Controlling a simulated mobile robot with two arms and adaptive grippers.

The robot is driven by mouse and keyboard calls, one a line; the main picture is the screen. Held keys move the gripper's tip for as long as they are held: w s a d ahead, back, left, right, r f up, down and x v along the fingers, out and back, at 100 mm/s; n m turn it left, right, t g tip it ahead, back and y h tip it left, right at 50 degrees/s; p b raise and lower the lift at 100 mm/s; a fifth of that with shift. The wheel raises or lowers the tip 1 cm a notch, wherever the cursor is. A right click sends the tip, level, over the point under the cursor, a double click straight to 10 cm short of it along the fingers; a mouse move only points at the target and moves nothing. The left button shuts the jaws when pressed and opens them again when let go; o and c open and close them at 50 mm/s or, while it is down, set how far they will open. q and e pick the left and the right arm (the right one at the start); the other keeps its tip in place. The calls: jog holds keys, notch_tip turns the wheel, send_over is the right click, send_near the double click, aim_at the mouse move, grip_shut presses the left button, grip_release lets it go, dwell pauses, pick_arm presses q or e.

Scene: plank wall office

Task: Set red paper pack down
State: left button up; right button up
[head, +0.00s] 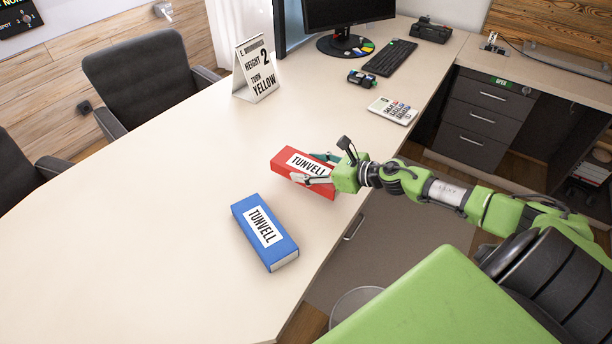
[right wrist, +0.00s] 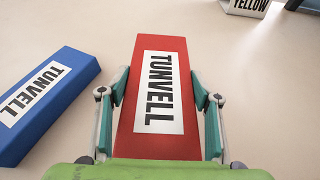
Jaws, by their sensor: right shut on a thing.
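The red paper pack (head: 290,158), with a white TUNVELL label, is at the desk's right part in the head view. In the right wrist view the red pack (right wrist: 160,50) lies lengthwise between the two fingers of my right gripper (right wrist: 160,110). My right gripper (head: 320,174) is shut on the pack, one finger along each long side. I cannot tell whether the pack's underside touches the desk. The desk (head: 150,240) is pale and broad. My left gripper is not in view.
A blue TUNVELL pack (head: 265,232) lies in front and to the left of the red one. A folded sign (head: 256,70), calculator (head: 392,110), small dark device (head: 361,78), keyboard (head: 390,58) and monitor (head: 345,12) stand farther back. The desk left of the packs is clear.

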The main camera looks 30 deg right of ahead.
jog(key=shift+w+a+f, duration=0.2)
jog(key=shift+w+f, duration=0.25)
jog(key=shift+w, duration=0.05)
jog(key=shift+f, duration=1.55)
jog(key=shift+f, duration=0.1)
jog(key=o, duration=1.5)
jog(key=shift+f, duration=0.1)
jog(key=shift+c, duration=0.2)
jog(key=shift+r, duration=0.25)
jog(key=v, duration=1)
jog(key=shift+s+d+f+b, duration=0.1)
jog(key=shift+s+f+b, duration=0.15)
jog(key=shift+b, duration=0.15)
jog(key=shift+v, duration=0.9)
